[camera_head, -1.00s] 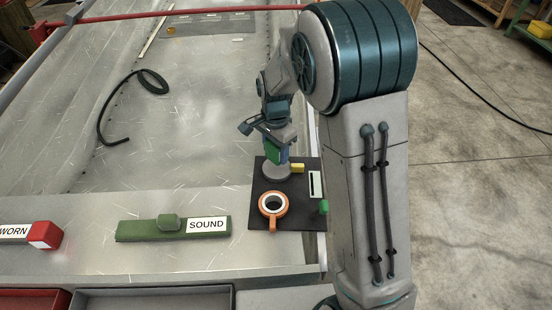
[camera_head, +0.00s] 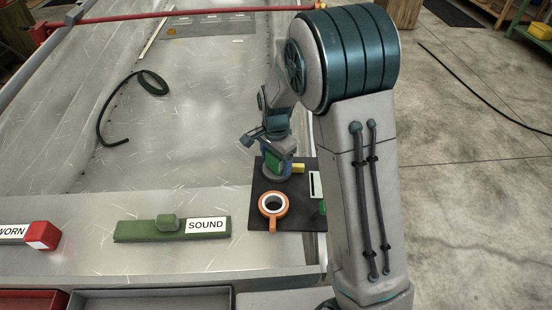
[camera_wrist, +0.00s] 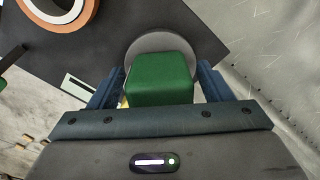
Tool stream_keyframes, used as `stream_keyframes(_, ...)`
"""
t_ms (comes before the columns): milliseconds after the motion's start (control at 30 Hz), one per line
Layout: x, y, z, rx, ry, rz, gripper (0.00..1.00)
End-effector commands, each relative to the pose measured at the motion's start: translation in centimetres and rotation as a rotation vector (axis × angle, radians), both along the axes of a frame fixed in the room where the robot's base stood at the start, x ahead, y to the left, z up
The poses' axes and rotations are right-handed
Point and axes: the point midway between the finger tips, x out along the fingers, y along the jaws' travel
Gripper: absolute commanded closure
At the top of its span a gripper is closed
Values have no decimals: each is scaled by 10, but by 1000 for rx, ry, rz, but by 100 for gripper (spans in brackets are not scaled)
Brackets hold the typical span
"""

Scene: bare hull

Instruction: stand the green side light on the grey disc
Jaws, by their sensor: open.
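The green side light (camera_wrist: 160,80) is a green block with rounded edges. It stands over the grey disc (camera_wrist: 158,42), whose rim shows beyond it in the wrist view. My gripper (camera_wrist: 162,88) is open, with one blue finger on each side of the light and a narrow gap beside it. In the head view the light (camera_head: 273,166) appears low at the disc, partly covered by my gripper (camera_head: 277,160). The contact between the light's base and the disc is hidden.
The disc is on a dark mat (camera_head: 262,216). An orange-rimmed mug (camera_head: 264,210), a yellow block (camera_head: 298,168), a pale slotted plate (camera_head: 315,184) and a small green piece (camera_head: 323,208) are close by. A green "SOUND" bar (camera_head: 150,232) lies left.

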Motion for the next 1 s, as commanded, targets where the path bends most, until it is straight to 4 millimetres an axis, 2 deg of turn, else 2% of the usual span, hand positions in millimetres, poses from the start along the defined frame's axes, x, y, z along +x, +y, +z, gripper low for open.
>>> stream_keyframes(167,1,0,13,1,-3,0,28)
stream_keyframes(600,1,0,102,0,-4,0,28)
stream_keyframes(800,0,0,121,0,-1,0,28)
stream_keyframes(1000,-4,-4,127,3,-3,14,28)
